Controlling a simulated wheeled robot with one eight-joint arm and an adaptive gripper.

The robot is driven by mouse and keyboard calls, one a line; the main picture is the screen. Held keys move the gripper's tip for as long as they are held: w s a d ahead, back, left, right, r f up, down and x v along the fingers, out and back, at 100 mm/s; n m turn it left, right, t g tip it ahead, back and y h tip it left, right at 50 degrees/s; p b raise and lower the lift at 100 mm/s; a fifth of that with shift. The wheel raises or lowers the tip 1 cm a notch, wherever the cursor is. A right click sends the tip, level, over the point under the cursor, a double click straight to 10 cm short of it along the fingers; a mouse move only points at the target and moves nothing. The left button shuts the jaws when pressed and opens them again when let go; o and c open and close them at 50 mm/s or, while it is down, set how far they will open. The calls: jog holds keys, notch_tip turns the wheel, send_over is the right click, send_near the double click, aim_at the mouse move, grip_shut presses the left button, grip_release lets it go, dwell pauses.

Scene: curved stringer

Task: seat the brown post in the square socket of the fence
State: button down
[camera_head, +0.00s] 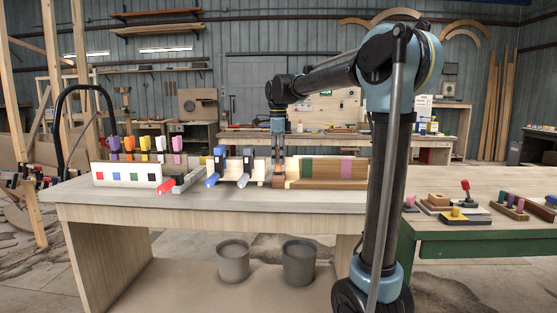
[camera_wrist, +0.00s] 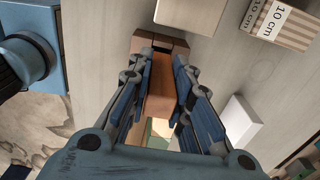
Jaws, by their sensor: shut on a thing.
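My gripper (camera_head: 278,153) points down over the right-middle part of the workbench. In the wrist view, my gripper (camera_wrist: 160,88) has its blue-padded fingers shut on the brown post (camera_wrist: 161,92), one finger on each side. The far end of the post meets a darker brown block (camera_wrist: 145,42), which may be the fence's socket part. I cannot tell whether the post is inside it or only against it. No square opening is clearly visible.
The bench (camera_head: 200,200) holds a white board with coloured squares (camera_head: 127,174), blue and grey clamp-like pieces (camera_head: 215,168) to the left, and a wooden block with green and purple patches (camera_head: 327,169) close at the right. A striped 10 cm block (camera_wrist: 280,22) lies nearby.

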aim_at(278, 171)
jog(key=shift+f, duration=2.05)
dwell(0.5)
jog(key=shift+r, duration=0.15)
jog(key=shift+r, duration=1.7)
jog(key=shift+f, duration=1.85)
dwell(0.8)
jog(key=c, duration=1.4)
grip_release()
jog(key=shift+o, duration=0.2)
